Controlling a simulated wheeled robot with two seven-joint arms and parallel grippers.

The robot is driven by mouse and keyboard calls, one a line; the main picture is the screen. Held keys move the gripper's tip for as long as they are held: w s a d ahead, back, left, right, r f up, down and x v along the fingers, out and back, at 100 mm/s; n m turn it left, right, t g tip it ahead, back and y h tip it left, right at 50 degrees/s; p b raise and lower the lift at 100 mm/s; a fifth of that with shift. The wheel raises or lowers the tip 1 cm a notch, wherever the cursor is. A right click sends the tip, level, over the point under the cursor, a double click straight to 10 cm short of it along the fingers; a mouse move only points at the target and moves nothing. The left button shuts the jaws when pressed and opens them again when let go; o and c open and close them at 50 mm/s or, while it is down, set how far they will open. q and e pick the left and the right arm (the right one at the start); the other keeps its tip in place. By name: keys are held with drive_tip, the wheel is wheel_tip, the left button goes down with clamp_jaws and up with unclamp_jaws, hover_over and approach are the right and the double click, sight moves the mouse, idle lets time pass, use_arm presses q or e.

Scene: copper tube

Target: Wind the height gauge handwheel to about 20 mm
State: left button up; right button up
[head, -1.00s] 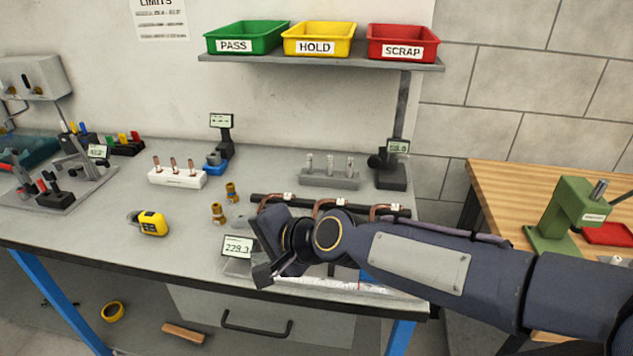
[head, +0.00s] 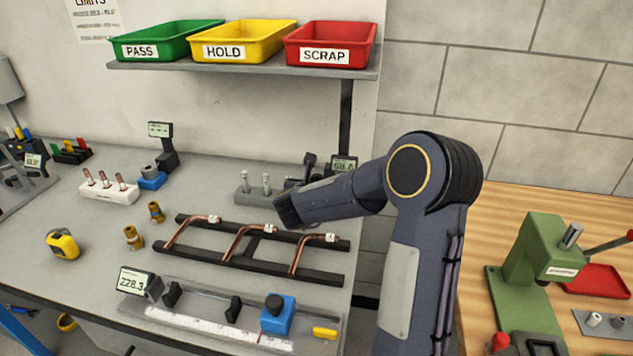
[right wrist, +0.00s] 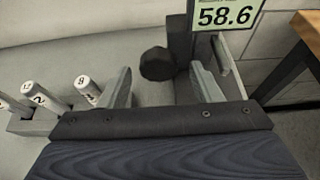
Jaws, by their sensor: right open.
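The height gauge stands at the back right of the bench. Its display (head: 344,163) shows in the head view beside my right arm, which hides much of the gauge. In the right wrist view the display (right wrist: 225,17) reads 58.6. The black handwheel (right wrist: 157,63) sticks out left of the gauge's dark column. My right gripper (right wrist: 162,82) is open and empty, with one finger on each side of the handwheel in the picture. I cannot tell whether a finger touches it. My left gripper is not in view.
A grey block with labelled pins (right wrist: 37,122) stands left of the gripper. Copper tubes lie on a black rack (head: 262,262) in front of my arm. A shelf (head: 240,68) with green, yellow and red trays hangs above. A wooden table (head: 500,215) stands right.

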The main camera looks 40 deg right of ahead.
drive_tip(key=shift+x, duration=1.05)
drive_tip(key=shift+c, duration=0.2)
drive_tip(key=c, duration=0.9)
drive_tip(key=shift+a+n, duration=0.1)
drive_tip(key=shift+n, duration=0.2)
drive_tip(key=shift+w+n+g+h, duration=0.1)
drive_tip(key=shift+n+g+h, duration=0.3)
drive_tip(key=shift+n, duration=0.3)
drive_tip(key=shift+n+g+h+b, duration=0.7)
drive_tip(key=shift+n+h+b, duration=0.15)
drive_tip(key=shift+n, duration=0.55)
